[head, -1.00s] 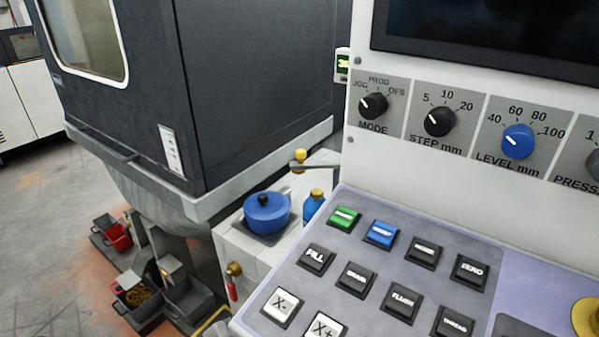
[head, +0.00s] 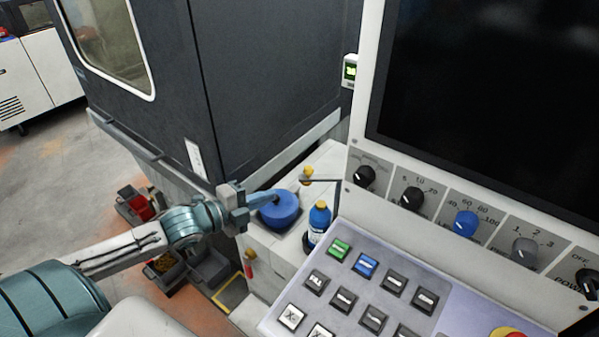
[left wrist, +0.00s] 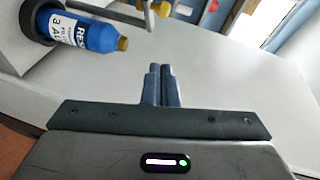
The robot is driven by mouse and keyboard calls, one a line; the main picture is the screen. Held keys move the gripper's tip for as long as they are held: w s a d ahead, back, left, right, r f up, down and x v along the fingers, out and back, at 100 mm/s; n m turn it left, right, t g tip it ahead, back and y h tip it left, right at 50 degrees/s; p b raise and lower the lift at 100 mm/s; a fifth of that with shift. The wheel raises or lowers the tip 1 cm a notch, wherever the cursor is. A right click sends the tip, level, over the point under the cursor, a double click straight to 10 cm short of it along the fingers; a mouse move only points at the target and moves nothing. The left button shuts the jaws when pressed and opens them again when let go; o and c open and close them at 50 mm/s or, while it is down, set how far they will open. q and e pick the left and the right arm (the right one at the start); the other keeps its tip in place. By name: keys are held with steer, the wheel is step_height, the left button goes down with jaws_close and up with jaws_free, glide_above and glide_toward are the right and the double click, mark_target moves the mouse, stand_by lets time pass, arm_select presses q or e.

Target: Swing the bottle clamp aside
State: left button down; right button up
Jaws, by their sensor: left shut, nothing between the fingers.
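The blue bottle (head: 319,222) with a yellow cap stands on the white ledge beside the control panel. In the left wrist view the bottle (left wrist: 88,33) shows its white label and sits in a dark round holder (left wrist: 38,20). The bottle clamp is a thin grey bar (head: 325,181) by a yellow knob (head: 306,173), behind the bottle; it also shows at the top of the left wrist view (left wrist: 105,13). I cannot tell whether the bar crosses the cap. My left gripper (head: 280,194) is shut and empty, appearing over the blue pot, apart from the clamp. My right gripper is out of view.
A blue round pot (head: 280,213) sits on the ledge left of the bottle, partly behind my fingers. The control panel (head: 400,285) with knobs and buttons bounds the right. The dark machine cabinet (head: 265,80) stands behind. Bins (head: 210,268) lie low at left.

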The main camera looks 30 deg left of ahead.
arm_select(q)
steer(key=w+a+b+x, duration=0.1)
steer(key=a+x, duration=0.1)
steer(key=x, duration=1)
steer(key=shift+w+a+f, duration=0.2)
steer(key=shift+w+f, duration=0.05)
steer(key=shift+f, duration=0.15)
steer(key=shift+b, duration=0.35)
